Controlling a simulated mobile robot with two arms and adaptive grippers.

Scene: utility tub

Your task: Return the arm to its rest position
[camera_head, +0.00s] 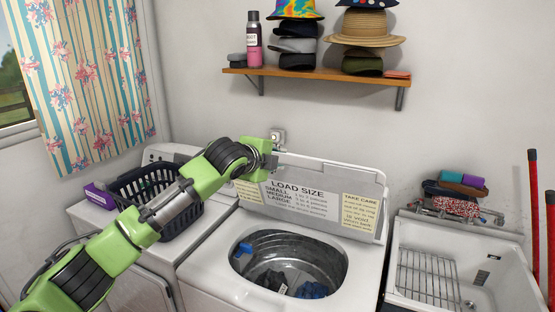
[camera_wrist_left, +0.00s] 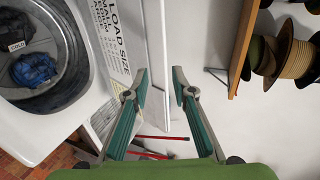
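My green left arm reaches in from the left in the head view. Dark and blue cloths (camera_head: 312,290) lie in the tub, and the blue one (camera_wrist_left: 34,68) also shows in the left wrist view. My right gripper is not in view.
A wall shelf (camera_head: 320,74) with hats and a spray can (camera_head: 254,40) hangs above. A dark laundry basket (camera_head: 215,192) stands left, behind my arm. A white sink (camera_head: 510,268) with a wire rack (camera_head: 428,278) and folded cloths (camera_head: 455,190) is right. Red poles (camera_head: 534,215) stand at far right.

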